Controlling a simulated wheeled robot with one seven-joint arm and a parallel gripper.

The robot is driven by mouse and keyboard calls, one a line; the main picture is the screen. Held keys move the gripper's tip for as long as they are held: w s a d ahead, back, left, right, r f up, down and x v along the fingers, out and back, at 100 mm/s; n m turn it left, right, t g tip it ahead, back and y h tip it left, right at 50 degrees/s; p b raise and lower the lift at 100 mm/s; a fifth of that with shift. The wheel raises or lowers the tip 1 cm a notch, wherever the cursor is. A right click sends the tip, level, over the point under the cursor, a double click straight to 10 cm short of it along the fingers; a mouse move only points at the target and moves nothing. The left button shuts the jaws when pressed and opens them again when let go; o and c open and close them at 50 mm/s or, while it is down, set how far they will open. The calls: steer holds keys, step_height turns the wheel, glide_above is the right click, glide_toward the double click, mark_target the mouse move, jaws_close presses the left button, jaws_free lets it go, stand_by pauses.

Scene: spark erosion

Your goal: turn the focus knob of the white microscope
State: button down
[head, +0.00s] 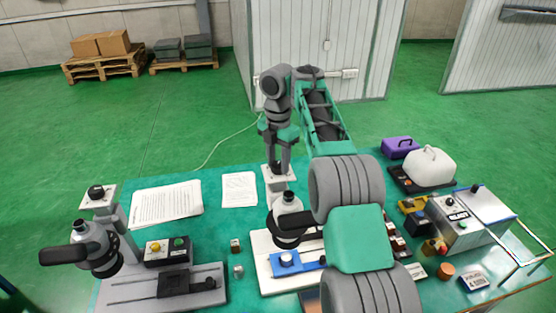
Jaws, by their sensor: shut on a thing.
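The white microscope (262,262) stands at the middle front of the teal table, with a pale base, a blue part on its stage and a grey and black head (287,215). Its pale top plate (277,180) is at the back of the column. My gripper (277,168) points down onto this plate and is shut on the focus knob there. The fingers hide most or all of the knob. My arm covers part of the microscope's right side.
A similar grey microscope (205,290) with a black top knob (97,192) stands at the left, by a button box (168,250). Papers (166,204) lie behind. A white canister (430,165), a purple box (399,146) and a control box (450,222) crowd the right.

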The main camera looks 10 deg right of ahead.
steer(key=shift+n, duration=1)
steer(key=c, duration=0.9)
jaws_free()
